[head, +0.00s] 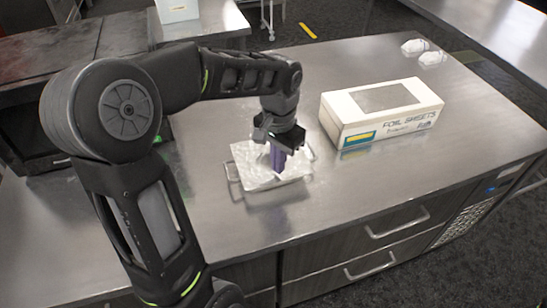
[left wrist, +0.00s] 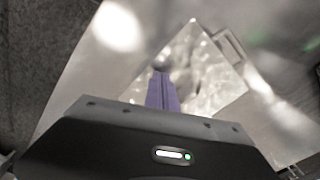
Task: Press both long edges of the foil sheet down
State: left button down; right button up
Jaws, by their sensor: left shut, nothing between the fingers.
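The foil sheet (head: 247,177) is a crinkled, silvery-white sheet over a shallow pan with wire handles (head: 235,190) at its sides, on the steel counter. It also shows in the left wrist view (left wrist: 208,78), bright and blurred. My left gripper (head: 278,168) points down over the right half of the foil, its purple fingers shut with nothing between them. The fingers also show in the left wrist view (left wrist: 162,92). I cannot tell whether the fingertips touch the foil. The gripper hides part of the far edge. My right gripper is in neither view.
A white box labelled "FOIL SHEETS" (head: 382,113) stands on the counter (head: 340,200) to the right of the pan. Two crumpled white pieces (head: 415,47) lie at the far right. The counter's front edge, above drawers (head: 395,222), is near the pan.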

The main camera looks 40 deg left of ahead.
pick_arm(q)
jog(key=shift+f+b, duration=0.5)
jog(key=shift+f, duration=0.25)
jog(key=shift+s+f, duration=0.1)
dwell(1.4)
jog(key=shift+r+p, duration=2.75)
jog(key=shift+r, duration=0.85)
